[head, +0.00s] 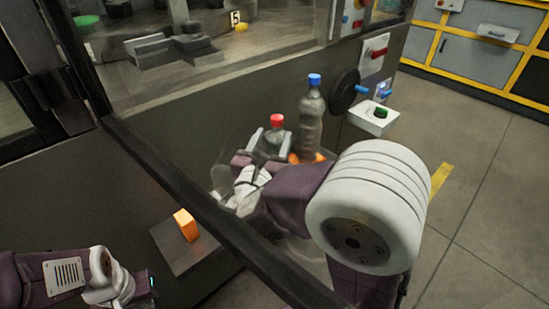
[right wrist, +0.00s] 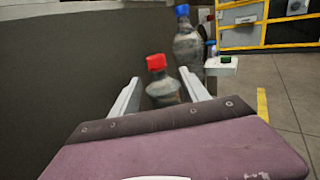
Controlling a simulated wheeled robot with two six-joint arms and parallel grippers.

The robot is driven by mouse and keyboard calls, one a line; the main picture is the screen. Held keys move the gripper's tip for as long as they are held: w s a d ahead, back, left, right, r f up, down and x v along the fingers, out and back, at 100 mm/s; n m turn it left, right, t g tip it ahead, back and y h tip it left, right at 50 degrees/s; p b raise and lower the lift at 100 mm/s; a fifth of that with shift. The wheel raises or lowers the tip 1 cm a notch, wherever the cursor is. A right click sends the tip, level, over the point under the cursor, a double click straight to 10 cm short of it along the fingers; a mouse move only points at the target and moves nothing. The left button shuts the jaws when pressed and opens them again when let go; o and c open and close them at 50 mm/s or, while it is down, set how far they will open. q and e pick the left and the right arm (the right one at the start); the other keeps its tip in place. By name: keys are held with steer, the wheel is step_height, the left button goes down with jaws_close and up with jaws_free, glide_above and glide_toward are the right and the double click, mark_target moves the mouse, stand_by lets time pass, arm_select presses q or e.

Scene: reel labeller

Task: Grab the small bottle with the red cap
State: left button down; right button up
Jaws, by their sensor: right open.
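The small bottle with the red cap (head: 277,121) stands upright near the middle of the head view. My right gripper (head: 272,139) is open, with a finger to either side of the bottle in the picture. In the right wrist view the red-capped bottle (right wrist: 162,90) shows between the two pale fingers of the gripper (right wrist: 158,78), with gaps at both sides. Its lower part is hidden by the gripper. My left gripper (head: 148,283) is at the lower left, far from the bottle; its jaws do not show clearly.
A taller bottle with a blue cap (head: 312,115) stands close behind, to the right. An orange item (head: 318,157) is partly visible beside it. A white box with a green button (head: 374,117) is further right. A dark frame bar (head: 190,195) crosses the foreground. An orange block (head: 186,225) sits lower left.

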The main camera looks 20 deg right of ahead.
steer(key=b+x, duration=0.1)
steer(key=x, duration=0.4)
steer(key=shift+w+d+r+b, duration=0.1)
steer(key=shift+w+b, duration=0.1)
steer(key=shift+b, duration=0.15)
jaws_close()
stand_by(1.1)
